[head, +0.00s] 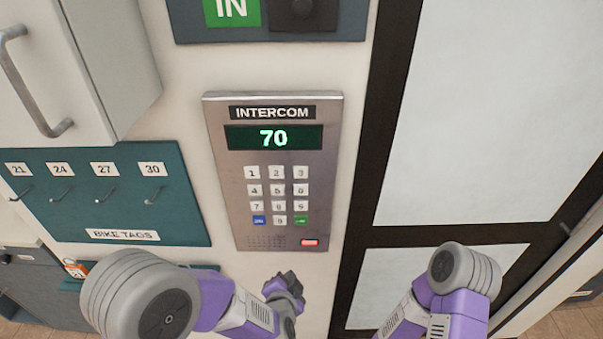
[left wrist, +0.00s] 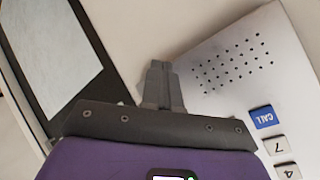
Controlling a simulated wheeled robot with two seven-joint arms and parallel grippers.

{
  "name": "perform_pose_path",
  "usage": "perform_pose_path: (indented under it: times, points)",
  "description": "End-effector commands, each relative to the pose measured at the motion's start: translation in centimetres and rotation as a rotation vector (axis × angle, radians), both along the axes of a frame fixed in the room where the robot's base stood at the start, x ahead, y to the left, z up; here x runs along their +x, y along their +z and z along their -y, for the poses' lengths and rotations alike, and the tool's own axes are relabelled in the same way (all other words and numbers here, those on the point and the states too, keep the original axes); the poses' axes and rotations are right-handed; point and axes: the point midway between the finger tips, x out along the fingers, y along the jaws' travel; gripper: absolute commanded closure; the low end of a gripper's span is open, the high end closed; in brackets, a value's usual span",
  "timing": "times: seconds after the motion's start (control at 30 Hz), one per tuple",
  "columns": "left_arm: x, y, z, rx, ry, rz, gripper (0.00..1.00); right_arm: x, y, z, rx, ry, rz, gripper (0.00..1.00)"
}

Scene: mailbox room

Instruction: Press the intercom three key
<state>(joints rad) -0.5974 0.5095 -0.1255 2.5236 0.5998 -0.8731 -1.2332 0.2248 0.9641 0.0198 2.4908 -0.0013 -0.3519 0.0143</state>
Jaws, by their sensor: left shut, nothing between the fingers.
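The intercom (head: 221,190) is a grey metal panel on the wall, with a green "70" on its display (head: 274,137). The three key (head: 301,172) is the white key at the right end of the top row. My left gripper (head: 290,278) is shut and empty, below the panel's lower edge. In the left wrist view its fingers (left wrist: 158,72) are together beside the panel's speaker holes (left wrist: 232,68). Whether they touch anything cannot be told. The blue call key (left wrist: 263,117) also shows there; the three key does not. My right gripper is out of the picture.
A teal bike tag board (head: 100,205) with hooks hangs left of the intercom, below a white cabinet (head: 90,70) with a handle. A dark-framed door or panel (head: 480,110) is at the right. The wall just around the intercom is clear.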

Motion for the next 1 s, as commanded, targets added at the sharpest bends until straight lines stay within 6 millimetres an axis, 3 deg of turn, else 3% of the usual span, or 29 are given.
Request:
perform_pose_path:
  times: [0.03,0.2,0.3,0.4,0.6,1.0]
  points:
    - [-0.1,4.9,1.4,0.077,-0.051,0.114,1.00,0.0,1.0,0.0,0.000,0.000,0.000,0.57]
    - [-2.4,16.8,3.5,0.361,-0.117,0.399,1.00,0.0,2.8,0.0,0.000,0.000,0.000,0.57]
    - [-4.4,21.7,3.8,0.496,-0.117,0.498,1.00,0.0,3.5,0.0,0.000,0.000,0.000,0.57]
    - [-6.1,24.9,3.6,0.599,-0.109,0.552,1.00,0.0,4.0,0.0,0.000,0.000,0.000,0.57]
    - [-7.8,27.4,3.2,0.701,-0.099,0.582,1.00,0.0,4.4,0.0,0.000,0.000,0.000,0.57]
    - [-7.8,27.4,3.2,0.713,-0.100,0.582,1.00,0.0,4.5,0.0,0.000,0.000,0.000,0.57]
